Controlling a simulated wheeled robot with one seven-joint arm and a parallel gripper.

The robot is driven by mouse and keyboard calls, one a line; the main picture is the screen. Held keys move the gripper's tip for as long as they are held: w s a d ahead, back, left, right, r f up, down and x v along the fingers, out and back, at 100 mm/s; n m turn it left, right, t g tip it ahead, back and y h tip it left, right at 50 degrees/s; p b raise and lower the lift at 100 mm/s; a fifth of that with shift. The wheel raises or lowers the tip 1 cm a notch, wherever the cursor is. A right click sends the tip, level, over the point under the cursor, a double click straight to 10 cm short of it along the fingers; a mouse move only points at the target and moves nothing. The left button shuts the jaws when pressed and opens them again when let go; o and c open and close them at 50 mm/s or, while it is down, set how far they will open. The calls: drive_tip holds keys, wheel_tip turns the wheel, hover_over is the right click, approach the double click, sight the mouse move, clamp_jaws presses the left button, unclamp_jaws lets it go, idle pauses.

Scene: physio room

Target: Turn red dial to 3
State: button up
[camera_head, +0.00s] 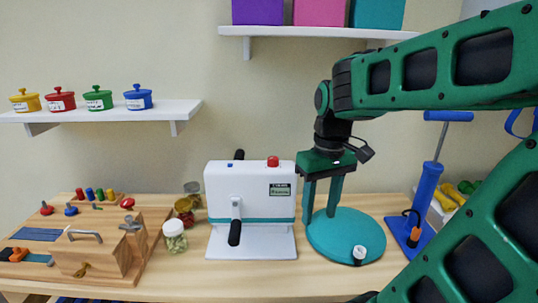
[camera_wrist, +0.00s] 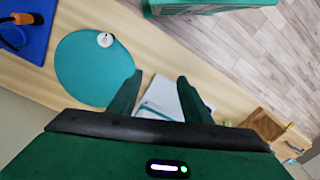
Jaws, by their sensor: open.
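A red knob (camera_head: 46,208) stands at the back left of the wooden activity board (camera_head: 95,262), beside a blue knob (camera_head: 71,210). Another red round piece (camera_head: 127,203) sits on the board's back right, and a red button-like cap (camera_head: 272,161) is on top of the white crank machine (camera_head: 232,185). I cannot tell which is the red dial, and no numbers are readable. My gripper (camera_head: 321,208) is open and empty, pointing down over the teal round disc (camera_head: 340,242), right of the machine. Its two fingers also show in the wrist view (camera_wrist: 158,92).
Small jars (camera_head: 174,236) stand between the board and the machine. A blue pump (camera_head: 426,195) stands at right, near my arm. A shelf (camera_head: 110,112) with several lidded pots is above left; another shelf (camera_head: 310,31) with boxes is above. The table's front strip is fairly clear.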

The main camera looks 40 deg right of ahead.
drive_tip(key=w+d+r+n, duration=0.1)
drive_tip(key=w+r+n, duration=0.8)
drive_tip(key=w, duration=0.4)
wheel_tip(320, 180, up, 6)
drive_tip(key=n, duration=0.7)
hover_over(273, 158)
wheel_tip(273, 158, down, 10)
drive_tip(key=shift+w+r, duration=0.15)
drive_tip(key=c, duration=1)
